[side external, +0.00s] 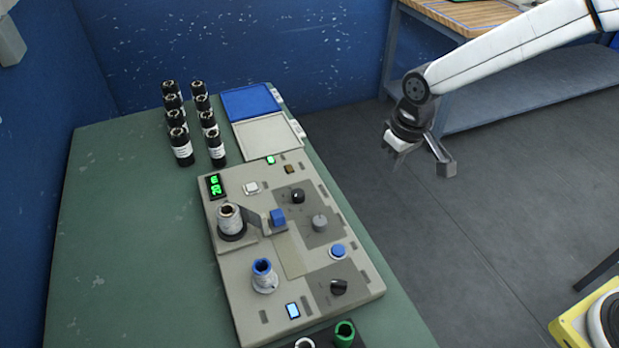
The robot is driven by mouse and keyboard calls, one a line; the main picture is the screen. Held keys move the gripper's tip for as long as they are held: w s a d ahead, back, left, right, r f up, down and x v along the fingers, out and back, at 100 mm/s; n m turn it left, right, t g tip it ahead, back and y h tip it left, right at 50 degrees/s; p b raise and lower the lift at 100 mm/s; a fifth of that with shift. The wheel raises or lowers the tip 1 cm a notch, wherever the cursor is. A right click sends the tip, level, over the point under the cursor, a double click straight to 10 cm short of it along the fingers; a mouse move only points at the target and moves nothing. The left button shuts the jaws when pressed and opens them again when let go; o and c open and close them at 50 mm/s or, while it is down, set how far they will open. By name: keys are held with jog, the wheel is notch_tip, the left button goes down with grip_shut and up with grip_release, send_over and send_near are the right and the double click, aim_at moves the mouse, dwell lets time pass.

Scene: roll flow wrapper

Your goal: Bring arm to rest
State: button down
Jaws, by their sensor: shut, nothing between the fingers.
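My gripper (397,156) hangs at the end of my white arm in the upper right, pointing down. It is shut and empty. It is clear of the green table, to the right of it, with the grey floor behind it in the picture. A grey angled part (441,160) sticks out beside it. The flow wrapper panel (290,255) lies on the table with a grey-white roll (231,221) on its left side and a blue spool (263,276) nearer the front. My gripper touches none of these.
Several dark cylinders (181,147) stand at the back of the green table (120,230). Blue (250,101) and white (265,135) trays lie beside them. A green ring-shaped part (344,334) is at the front edge. A wooden-topped bench (470,14) stands behind.

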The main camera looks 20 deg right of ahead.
jog(key=s+d+m+t, duration=0.1)
jog(key=s+d+m, duration=0.1)
jog(key=s+d, duration=1.1)
jog(key=shift+s+r+m, duration=0.25)
jog(key=shift+s+m, duration=0.15)
jog(key=shift+s, duration=0.45)
